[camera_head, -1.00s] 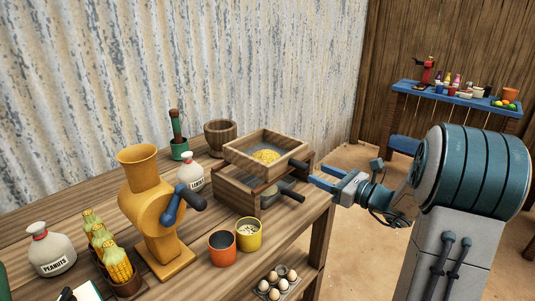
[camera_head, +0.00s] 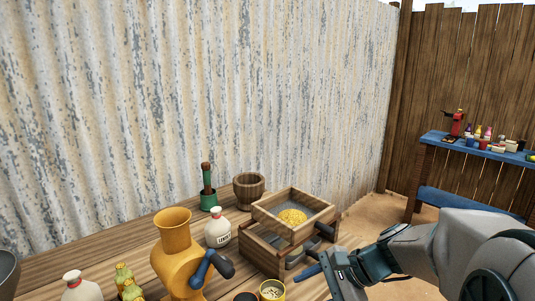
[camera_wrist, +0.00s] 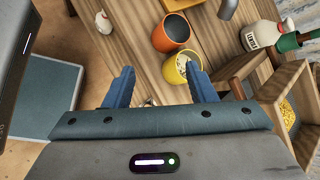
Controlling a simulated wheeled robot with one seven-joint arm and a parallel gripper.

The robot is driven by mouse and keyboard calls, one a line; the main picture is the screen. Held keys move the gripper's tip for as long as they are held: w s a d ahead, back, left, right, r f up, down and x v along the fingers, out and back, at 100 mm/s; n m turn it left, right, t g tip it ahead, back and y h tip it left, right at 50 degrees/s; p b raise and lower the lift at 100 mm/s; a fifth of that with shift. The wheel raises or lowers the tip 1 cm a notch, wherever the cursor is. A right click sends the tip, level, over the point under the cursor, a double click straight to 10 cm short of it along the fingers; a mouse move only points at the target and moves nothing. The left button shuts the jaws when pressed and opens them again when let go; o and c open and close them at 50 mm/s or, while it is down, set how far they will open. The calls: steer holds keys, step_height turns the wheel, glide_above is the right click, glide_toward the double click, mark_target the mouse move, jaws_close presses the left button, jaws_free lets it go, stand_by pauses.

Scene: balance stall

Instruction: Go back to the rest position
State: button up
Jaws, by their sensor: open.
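My gripper (camera_head: 322,270) is at the right end of the wooden table, just in front of the wooden sifter box. In the wrist view its two blue fingers (camera_wrist: 158,88) are spread apart with nothing between them. The sifter box (camera_head: 262,256) stands on the table, with a sieve tray (camera_head: 322,213) of yellow grain on top. A dark handle sticks out of the box toward my gripper; whether they touch cannot be told.
A yellow cup (camera_wrist: 177,76) and an orange cup (camera_wrist: 160,42) stand near the fingers. A yellow grinder (camera_head: 172,262), a white bottle (camera_head: 218,232), a green holder (camera_head: 208,200) and a wooden mortar (camera_head: 249,193) stand on the table. A blue table (camera_head: 430,139) is at the far right.

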steer(key=s+d+r+n+h+p, duration=0.2)
steer(key=s+d+n+h, duration=0.1)
steer(key=s+n+h, duration=0.1)
steer(key=s+d+r+n+h+p, duration=0.3)
steer(key=s+n+h, duration=0.2)
steer(key=n, duration=0.3)
steer(key=shift+s+n+t, duration=0.3)
steer(key=shift+s+n, duration=0.1)
steer(key=shift+s, duration=0.45)
